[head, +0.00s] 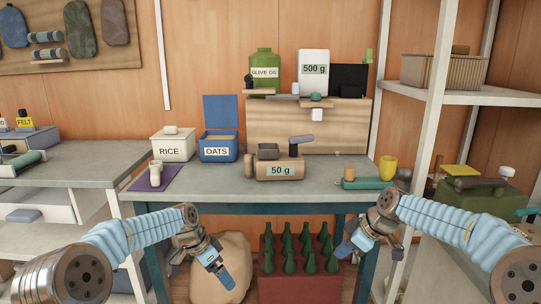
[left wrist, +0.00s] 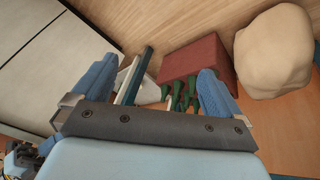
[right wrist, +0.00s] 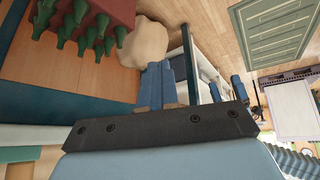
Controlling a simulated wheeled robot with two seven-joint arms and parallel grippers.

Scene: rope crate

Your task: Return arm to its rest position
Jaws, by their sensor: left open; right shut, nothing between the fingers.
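My left gripper (head: 212,262) hangs in front of the bench, low and left of centre in the head view. In the left wrist view its two blue fingers (left wrist: 152,95) stand wide apart with nothing between them. My right gripper (head: 352,246) is in front of the bench's right part, pointing down and left. In the right wrist view its blue fingers (right wrist: 156,88) are together and hold nothing. Both grippers are below the bench top and apart from the things around them.
A metal shelf (head: 440,97) stands at right.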

